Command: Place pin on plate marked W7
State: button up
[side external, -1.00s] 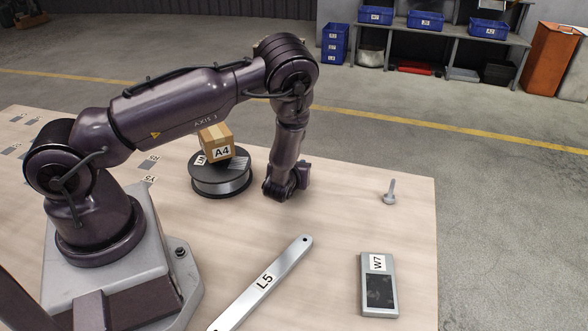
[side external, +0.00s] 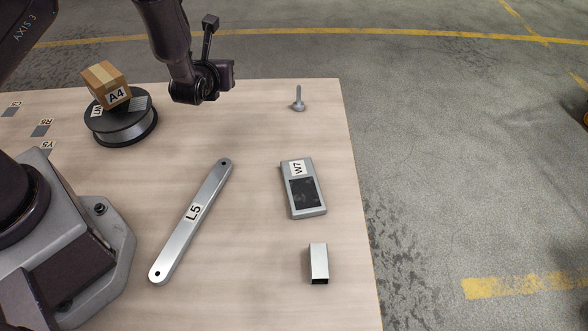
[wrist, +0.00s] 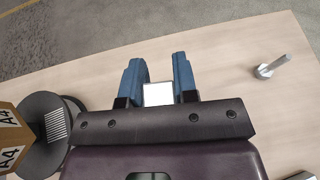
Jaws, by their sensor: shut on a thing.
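The pin (side external: 298,100), a grey shank on a wide round head, stands on the table near the far right corner. In the wrist view the pin (wrist: 272,66) is right of my gripper and apart from it. The plate marked W7 (side external: 316,209), grey with a dark panel, lies on the table nearer the camera than the pin. My gripper (wrist: 157,75) has its blue fingers shut on a pale square-faced piece (wrist: 158,94), mostly hidden. In the side view my wrist is between the spool and the pin; the fingers cannot be made out.
A bar marked L5 (side external: 190,222) lies left of the plate. A square metal tube (side external: 318,262) lies in front of the plate. A carton marked A4 (side external: 106,84) sits on a dark spool (side external: 128,130) left of my wrist. Table around the pin is clear.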

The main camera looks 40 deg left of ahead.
jog(key=w+d+m+t+h, duration=0.15)
jog(key=d+m+h, duration=0.25)
jog(key=d, duration=1.1)
jog(key=m+t+h, duration=0.2)
jog(key=m+h, duration=0.2)
send_over(309, 178)
notch_tip(309, 178, down, 4)
jog(key=shift+r, duration=0.25)
jog(key=shift+f, duration=2.2)
jog(key=shift+f, duration=0.1)
jog(key=o, duration=1)
